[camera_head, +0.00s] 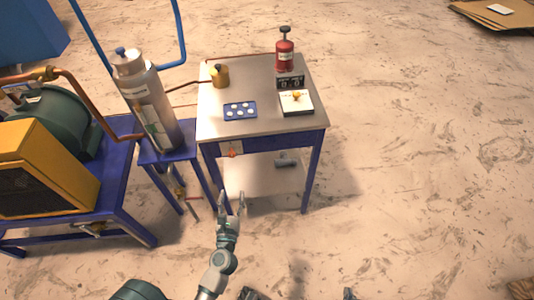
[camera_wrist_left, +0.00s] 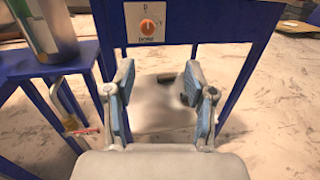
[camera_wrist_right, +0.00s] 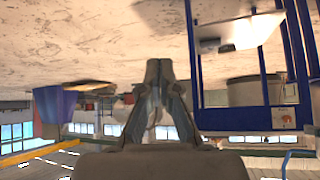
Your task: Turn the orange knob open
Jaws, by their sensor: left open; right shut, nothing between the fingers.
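The orange knob (camera_head: 232,152) sits on a small white panel on the blue front edge of the metal-topped table (camera_head: 215,128). In the left wrist view the knob (camera_wrist_left: 147,27) is at the top, round, with lettering around it. My left gripper (camera_head: 232,196) is open in front of the table, apart from the knob; in its wrist view the fingers (camera_wrist_left: 160,78) are spread below the panel. My right gripper (camera_wrist_right: 158,72) is shut and empty in its wrist view, away from the knob (camera_wrist_right: 287,118), which shows at the right.
On the table stand a red canister (camera_head: 285,54), a small brass-coloured container (camera_head: 221,77), a blue tray of round pieces (camera_head: 240,110) and a white-topped box (camera_head: 297,108). A silver cylinder (camera_head: 150,100) and yellow-green machinery (camera_head: 45,165) stand left.

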